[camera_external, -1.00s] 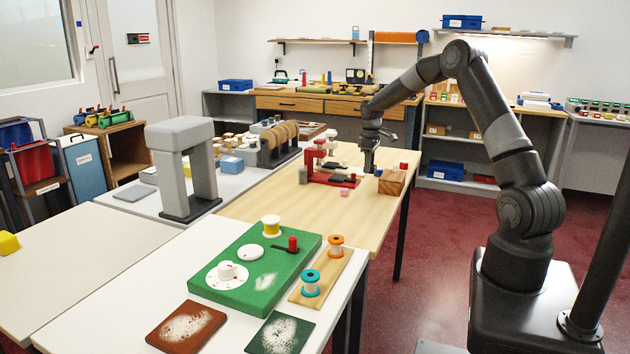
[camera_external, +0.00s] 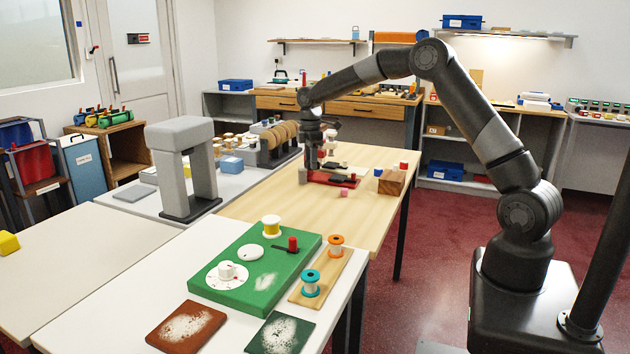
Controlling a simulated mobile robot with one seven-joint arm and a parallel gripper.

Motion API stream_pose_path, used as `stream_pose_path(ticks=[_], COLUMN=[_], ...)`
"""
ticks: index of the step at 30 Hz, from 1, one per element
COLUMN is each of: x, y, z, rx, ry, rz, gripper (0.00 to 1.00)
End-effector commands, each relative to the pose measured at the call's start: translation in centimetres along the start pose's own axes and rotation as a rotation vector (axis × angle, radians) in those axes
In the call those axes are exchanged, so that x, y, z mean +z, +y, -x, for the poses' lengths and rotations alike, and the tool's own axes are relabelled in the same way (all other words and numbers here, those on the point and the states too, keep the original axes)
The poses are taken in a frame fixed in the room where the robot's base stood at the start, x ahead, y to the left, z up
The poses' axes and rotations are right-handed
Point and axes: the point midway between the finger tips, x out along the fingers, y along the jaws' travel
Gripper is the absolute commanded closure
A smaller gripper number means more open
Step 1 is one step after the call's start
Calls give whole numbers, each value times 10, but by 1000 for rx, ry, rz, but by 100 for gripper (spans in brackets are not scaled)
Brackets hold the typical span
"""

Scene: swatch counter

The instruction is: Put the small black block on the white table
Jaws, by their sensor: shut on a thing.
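My gripper (camera_external: 312,164) is at the far left part of the wooden table, above or beside the red stand. It is shut on a small dark thing that fits the small black block; the dark fingers and the distance hide its outline. A white table (camera_external: 130,282) with a green board stands in front. A white-topped table (camera_external: 237,184) with the grey arch runs along the left of the wooden table, close to my gripper.
The red stand (camera_external: 345,183) with dark pieces is right by my gripper. A small grey cylinder (camera_external: 303,176) is just left of it. A wooden block (camera_external: 392,181) and a pink piece (camera_external: 344,193) lie to the right. The grey arch (camera_external: 182,150) stands tall at left.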

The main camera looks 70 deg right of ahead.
Motion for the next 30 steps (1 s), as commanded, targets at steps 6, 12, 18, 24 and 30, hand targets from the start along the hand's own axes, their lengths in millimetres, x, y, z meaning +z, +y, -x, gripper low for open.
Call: stream_pose_path(ticks=[6, 12, 18, 24, 30], x=[-108, -183, -222, -244, -284], y=[-56, -113, -151, -168, -189], z=[14, 25, 31, 25, -3], rx=[2, 0, 0, -1, -2], ry=[1, 1, 1, 0, 0], rz=[341, 610, 769, 814, 815], gripper=[83, 83, 83, 83, 83])
